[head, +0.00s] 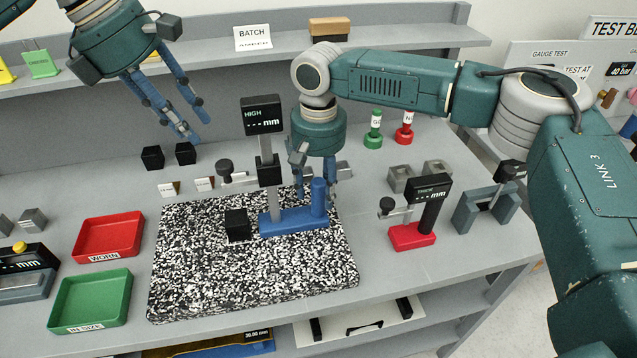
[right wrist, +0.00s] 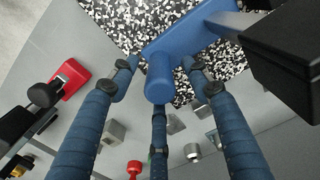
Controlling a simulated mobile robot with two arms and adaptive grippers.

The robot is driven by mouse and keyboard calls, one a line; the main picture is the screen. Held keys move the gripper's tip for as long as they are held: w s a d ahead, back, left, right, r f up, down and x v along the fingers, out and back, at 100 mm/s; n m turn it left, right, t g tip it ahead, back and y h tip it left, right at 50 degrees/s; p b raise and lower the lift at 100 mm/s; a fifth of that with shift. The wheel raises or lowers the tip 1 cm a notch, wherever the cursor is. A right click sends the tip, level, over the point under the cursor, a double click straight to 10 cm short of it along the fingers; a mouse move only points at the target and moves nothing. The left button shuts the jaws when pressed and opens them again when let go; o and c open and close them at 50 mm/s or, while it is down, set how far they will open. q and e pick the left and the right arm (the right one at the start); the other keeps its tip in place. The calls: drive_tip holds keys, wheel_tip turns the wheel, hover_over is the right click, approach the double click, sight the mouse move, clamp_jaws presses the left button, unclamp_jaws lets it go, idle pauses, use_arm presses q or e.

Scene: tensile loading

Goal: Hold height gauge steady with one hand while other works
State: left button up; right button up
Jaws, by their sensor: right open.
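The height gauge has a blue base (head: 290,222) with a blue upright post (head: 319,196) at its right end. Its black "HIGH" display (head: 262,115) shows dashes and "mm". It stands upright on the speckled plate (head: 200,290). A black block (head: 238,224) is beside the base's left end. My right gripper (head: 318,185) is over the post. In the right wrist view its fingers (right wrist: 163,75) are spread around the post (right wrist: 160,78), apparently without closing on it. My left gripper (head: 192,125) is open and empty, raised above the bench behind and left of the plate.
A red tray (head: 108,238) and a green tray (head: 90,302) lie left of the plate. A red-based gauge (head: 412,236) stands to its right. Two black blocks (head: 153,157) and small labels sit behind it. Green and red plug gauges (head: 373,132) stand at the back.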

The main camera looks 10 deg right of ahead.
sight(223, 164)
clamp_jaws()
use_arm(q)
drive_tip(key=o, duration=0.4)
drive_tip(key=shift+c, duration=0.2)
drive_tip(key=d+f+n, duration=0.1)
drive_tip(key=f, duration=0.2)
drive_tip(key=d+f+n+t, duration=0.1)
drive_tip(key=f, duration=0.2)
drive_tip(key=d+f+n, duration=0.1)
drive_tip(key=f, duration=0.2)
drive_tip(key=shift+w+d+f, duration=0.1)
drive_tip(key=shift+w+d, duration=0.05)
drive_tip(key=shift+d, duration=0.15)
